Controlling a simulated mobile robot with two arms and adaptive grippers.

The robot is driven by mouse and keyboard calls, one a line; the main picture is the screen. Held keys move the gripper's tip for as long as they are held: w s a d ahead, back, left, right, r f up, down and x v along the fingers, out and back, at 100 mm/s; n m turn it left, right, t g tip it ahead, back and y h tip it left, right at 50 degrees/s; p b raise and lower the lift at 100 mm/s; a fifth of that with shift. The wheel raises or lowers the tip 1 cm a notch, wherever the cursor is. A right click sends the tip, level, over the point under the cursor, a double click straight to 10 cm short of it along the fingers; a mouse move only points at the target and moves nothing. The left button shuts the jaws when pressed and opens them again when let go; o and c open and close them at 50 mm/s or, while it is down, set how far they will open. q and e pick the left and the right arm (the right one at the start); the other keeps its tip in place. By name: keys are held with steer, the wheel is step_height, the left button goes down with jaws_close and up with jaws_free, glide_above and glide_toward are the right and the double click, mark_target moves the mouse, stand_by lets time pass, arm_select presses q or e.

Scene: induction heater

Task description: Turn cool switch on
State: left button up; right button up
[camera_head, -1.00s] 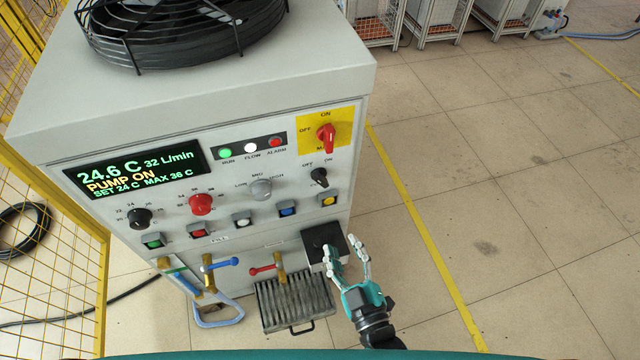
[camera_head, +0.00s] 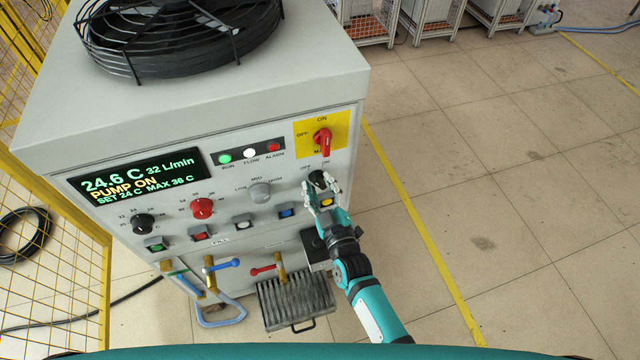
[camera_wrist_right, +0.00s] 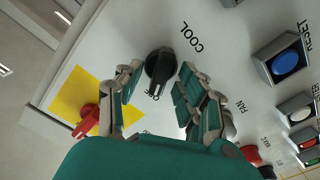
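The cool switch is a small black rotary knob (camera_wrist_right: 160,64) with the word COOL beside it in the right wrist view. Its narrow grip ends near the OFF lettering, and the ON lettering lies further round. In the head view the knob (camera_head: 317,178) is partly covered by my right gripper (camera_head: 322,187). In the wrist view my right gripper (camera_wrist_right: 161,76) is open, with a finger on each side of the knob and visible gaps between. I cannot tell how far the fingertips are from the panel. My left gripper is not in view.
A red main switch on a yellow plate (camera_head: 341,124) sits just above the knob. A row of push buttons, including a blue one (camera_head: 287,212), lies below left. The display (camera_head: 135,172) reads PUMP ON. Valves and a drip tray (camera_head: 296,301) are lower down. Floor to the right is clear.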

steer(key=shift+w+a, duration=0.1)
steer(key=shift+w, duration=0.1)
steer(key=shift+c, duration=0.2)
jaws_close()
steer(key=shift+m, duration=0.3)
steer(key=m, duration=0.5)
steer(key=m+b, duration=0.1)
steer(key=m, duration=0.5)
steer(key=shift+d, duration=0.2)
steer(key=shift+m, duration=0.3)
steer(key=shift+o, duration=0.2)
jaws_free()
